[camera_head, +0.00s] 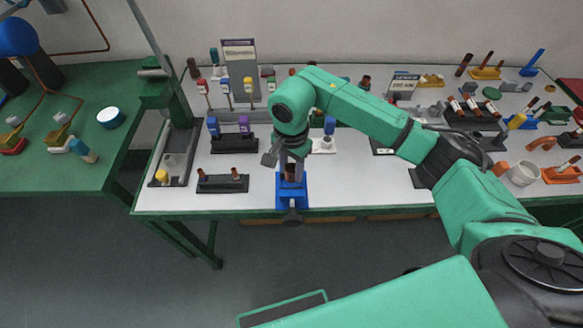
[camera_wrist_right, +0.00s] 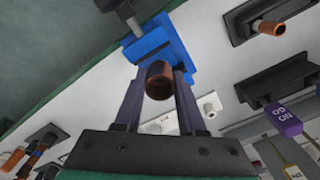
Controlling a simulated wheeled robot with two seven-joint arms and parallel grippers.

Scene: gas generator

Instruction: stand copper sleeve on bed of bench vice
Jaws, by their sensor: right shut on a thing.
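My right gripper (camera_head: 290,169) points down over the blue bench vice (camera_head: 293,198) at the front edge of the table. It is shut on the copper sleeve (camera_head: 290,175), a short brown tube partly hidden by the fingers. In the right wrist view the sleeve (camera_wrist_right: 159,82) sits between the two dark fingers, its round open end toward the camera. The blue vice (camera_wrist_right: 155,50) shows just beyond it. I cannot tell whether the sleeve's lower end touches the vice bed. My left gripper is not in view.
Dark racks with copper pieces (camera_head: 223,184) and blue and purple tagged parts (camera_head: 231,145) stand left of the vice. More racks and a white cup (camera_head: 524,174) fill the right side. White tabletop (camera_head: 340,185) is clear just right of the vice.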

